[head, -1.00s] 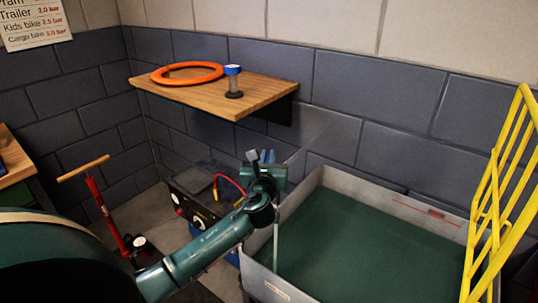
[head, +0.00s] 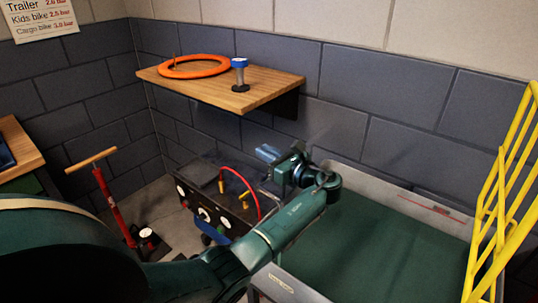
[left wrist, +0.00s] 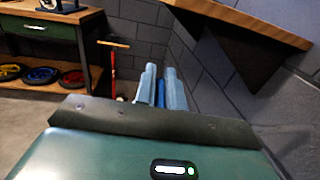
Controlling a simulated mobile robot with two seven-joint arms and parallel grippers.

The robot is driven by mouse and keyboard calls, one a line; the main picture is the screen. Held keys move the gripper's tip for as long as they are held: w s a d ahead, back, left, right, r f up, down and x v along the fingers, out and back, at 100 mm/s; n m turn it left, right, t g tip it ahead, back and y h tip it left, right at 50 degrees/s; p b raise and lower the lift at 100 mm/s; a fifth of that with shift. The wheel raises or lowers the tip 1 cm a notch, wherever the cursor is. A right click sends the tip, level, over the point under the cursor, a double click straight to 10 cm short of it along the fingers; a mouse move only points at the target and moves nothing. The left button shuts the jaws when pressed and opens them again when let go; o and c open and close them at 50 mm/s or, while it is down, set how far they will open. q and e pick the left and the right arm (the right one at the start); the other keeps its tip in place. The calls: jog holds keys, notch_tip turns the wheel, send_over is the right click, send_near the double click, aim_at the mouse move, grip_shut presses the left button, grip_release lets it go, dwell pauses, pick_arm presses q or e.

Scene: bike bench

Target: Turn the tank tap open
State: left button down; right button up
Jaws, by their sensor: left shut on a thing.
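My left gripper (head: 268,153) is above the back left corner of a grey tank (head: 295,285) with dark green water, and its fingers point left. In the left wrist view its pale blue fingers (left wrist: 161,92) are close together, with a darker blue piece (left wrist: 161,94) between them. I cannot tell whether this piece is the tap's handle. A thin bent grey pipe (head: 266,191) shows just below the gripper, at the tank's left side; the wrist and forearm hide what it joins. The right gripper is not in view.
A black panel unit (head: 215,205) with gauges, brass fittings and a red hose (head: 245,182) stands left of the tank. A wooden shelf (head: 265,97) holds an orange ring (head: 195,66). A red floor pump (head: 112,210) stands at left. A yellow rack (head: 500,205) is at right.

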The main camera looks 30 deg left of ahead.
pick_arm(q)
jog(key=shift+n+g, duration=0.3)
jog(key=shift+g, duration=0.1)
jog(key=shift+s+n+g+b, duration=0.15)
jog(key=shift+n+g+b, duration=0.3)
jog(key=shift+g, duration=0.35)
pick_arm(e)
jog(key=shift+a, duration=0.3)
pick_arm(q)
jog(key=shift+n+g, duration=0.25)
jog(key=shift+g, duration=0.05)
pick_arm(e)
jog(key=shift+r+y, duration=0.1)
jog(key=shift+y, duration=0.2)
pick_arm(q)
jog(key=c, duration=1.5)
grip_release()
jog(key=shift+a, duration=0.1)
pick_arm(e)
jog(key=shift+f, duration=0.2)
